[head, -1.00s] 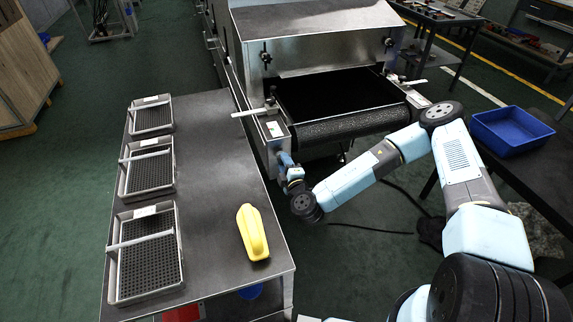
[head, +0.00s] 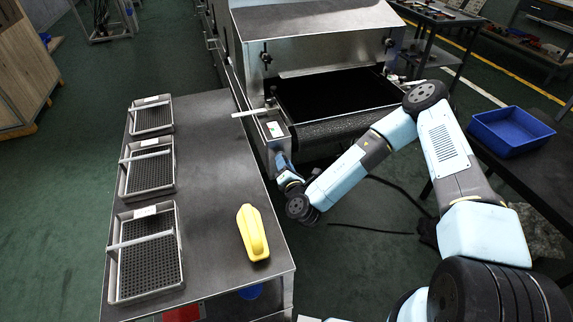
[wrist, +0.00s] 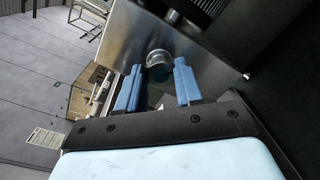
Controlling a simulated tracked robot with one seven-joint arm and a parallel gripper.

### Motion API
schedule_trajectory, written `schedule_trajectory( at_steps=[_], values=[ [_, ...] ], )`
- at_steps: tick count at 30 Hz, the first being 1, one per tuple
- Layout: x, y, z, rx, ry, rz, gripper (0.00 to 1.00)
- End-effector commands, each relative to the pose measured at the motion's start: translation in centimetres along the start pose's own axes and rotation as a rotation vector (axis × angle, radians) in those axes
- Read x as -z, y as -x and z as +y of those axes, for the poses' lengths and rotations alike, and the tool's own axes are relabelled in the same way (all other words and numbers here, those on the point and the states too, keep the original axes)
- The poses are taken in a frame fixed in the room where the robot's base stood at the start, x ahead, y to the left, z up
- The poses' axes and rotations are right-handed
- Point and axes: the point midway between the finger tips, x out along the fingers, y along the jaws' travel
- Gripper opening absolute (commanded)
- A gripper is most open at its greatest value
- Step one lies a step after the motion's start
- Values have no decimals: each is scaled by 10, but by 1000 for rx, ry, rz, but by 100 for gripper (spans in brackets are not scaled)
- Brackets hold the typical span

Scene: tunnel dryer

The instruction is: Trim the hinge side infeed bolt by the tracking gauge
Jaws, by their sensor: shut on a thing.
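The dryer's infeed belt (head: 345,131) ends in a dark roller at the front. On its left side frame is a small gauge plate (head: 274,129) with a white face and small coloured marks too small to read. My gripper (head: 284,163) is low at the front of that left frame, below the gauge. In the wrist view my gripper (wrist: 158,66) has its two blue fingers on either side of a round metal bolt end (wrist: 159,57) standing out of the metal plate (wrist: 128,45). The fingers are shut on it; the contact itself is partly hidden. The right-side gauge is hidden behind my arm.
A steel table (head: 215,190) stands left of the dryer with several mesh trays and a yellow handled object (head: 253,233) near its right edge. A blue bin (head: 511,131) sits on a dark bench at right. A dark cable lies on the floor below the dryer.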

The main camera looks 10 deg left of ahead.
Motion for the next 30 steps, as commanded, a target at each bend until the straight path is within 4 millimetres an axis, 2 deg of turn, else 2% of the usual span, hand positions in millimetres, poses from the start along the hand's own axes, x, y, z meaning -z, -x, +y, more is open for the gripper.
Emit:
schedule_trajectory(
  at_steps=[18, 30],
  values=[
    [3, 1, -6, 4, 535, -23, 5],
    [2, 2, -7, 3, 690, -32, 5]
  ],
)
